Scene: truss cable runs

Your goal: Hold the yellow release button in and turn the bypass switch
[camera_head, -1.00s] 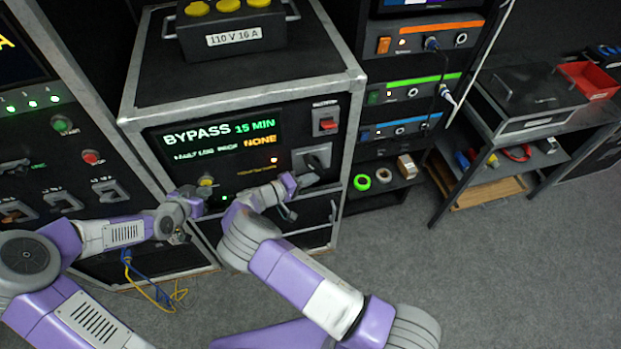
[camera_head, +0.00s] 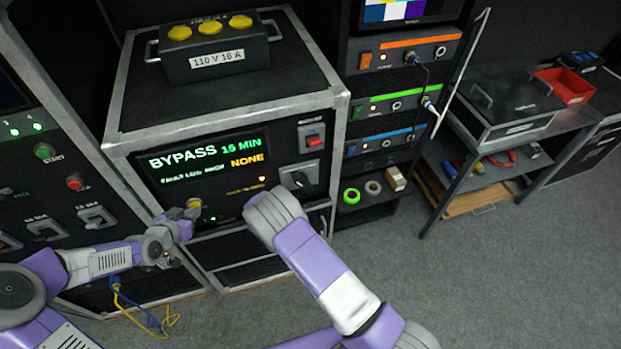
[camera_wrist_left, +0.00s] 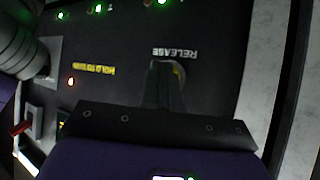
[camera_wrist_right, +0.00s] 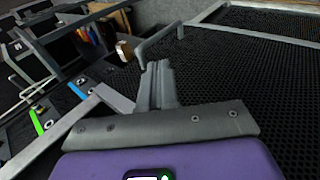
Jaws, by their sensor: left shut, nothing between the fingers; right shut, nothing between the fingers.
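The yellow release button (camera_head: 194,204) is low on the front panel of the bypass case, under the screen. My left gripper (camera_head: 186,219) is shut with its fingertips at the button. In the left wrist view the shut fingers (camera_wrist_left: 164,80) cover most of the button, and only a yellow sliver (camera_wrist_left: 178,71) shows under the RELEASE label. I cannot tell how far the button is in. The bypass switch (camera_head: 299,179), a dark knob on a grey plate, is uncovered to the right. My right gripper is hidden behind its arm in the head view; its fingers (camera_wrist_right: 157,85) are shut and empty.
A red switch (camera_head: 313,141) sits above the bypass switch. The screen (camera_head: 210,165) reads BYPASS 15 MIN and NONE. A box with yellow caps (camera_head: 215,60) stands on the case. In the right wrist view a grey bar handle (camera_wrist_right: 158,42) is close beyond the fingers.

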